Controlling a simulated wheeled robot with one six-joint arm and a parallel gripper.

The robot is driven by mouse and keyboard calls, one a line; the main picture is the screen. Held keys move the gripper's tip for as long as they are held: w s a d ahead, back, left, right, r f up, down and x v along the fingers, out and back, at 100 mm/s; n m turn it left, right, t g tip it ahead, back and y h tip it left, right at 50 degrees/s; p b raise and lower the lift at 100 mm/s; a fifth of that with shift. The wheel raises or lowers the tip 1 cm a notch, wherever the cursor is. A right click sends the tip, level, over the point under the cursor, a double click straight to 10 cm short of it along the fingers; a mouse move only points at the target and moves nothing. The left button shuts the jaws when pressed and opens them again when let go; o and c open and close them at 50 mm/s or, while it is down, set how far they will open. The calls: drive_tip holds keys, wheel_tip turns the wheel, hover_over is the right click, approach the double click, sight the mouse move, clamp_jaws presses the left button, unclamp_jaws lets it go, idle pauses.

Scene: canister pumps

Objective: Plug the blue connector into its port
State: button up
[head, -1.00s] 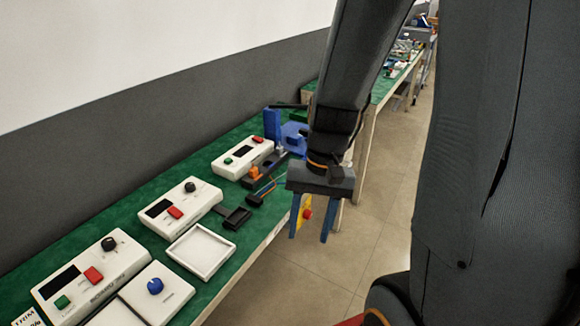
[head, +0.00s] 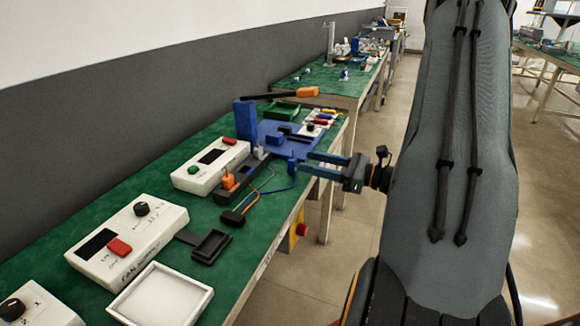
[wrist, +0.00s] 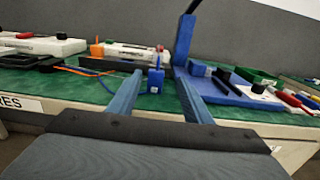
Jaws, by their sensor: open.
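The blue connector (head: 291,164) stands upright near the front edge of the green bench, with a blue cable running from its base to the left. My gripper (head: 305,163) is open and empty, its blue fingers pointing left at the connector. In the wrist view the connector (wrist: 156,79) appears between the two fingertips and a little beyond them, apparently untouched. An orange connector (head: 229,181) sits on a long dark strip (head: 242,180) to the left. I cannot tell which opening is the blue connector's port.
A blue fixture with a tall post (head: 245,121) stands behind the connector. A white box with a red button (head: 210,167) is left of the strip. A black tray (head: 211,247) and a white tray (head: 160,296) lie nearer. Floor is free right of the bench.

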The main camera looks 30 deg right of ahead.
sight(292, 158)
drive_tip(key=x, duration=0.5)
drive_tip(key=shift+s+a+r+p, duration=0.1)
drive_tip(key=shift+a+r+p, duration=0.05)
drive_tip(key=shift+a+p, duration=0.25)
drive_tip(key=shift+w+a, duration=0.25)
drive_tip(key=shift+w, duration=0.15)
drive_tip(key=c, duration=1.1)
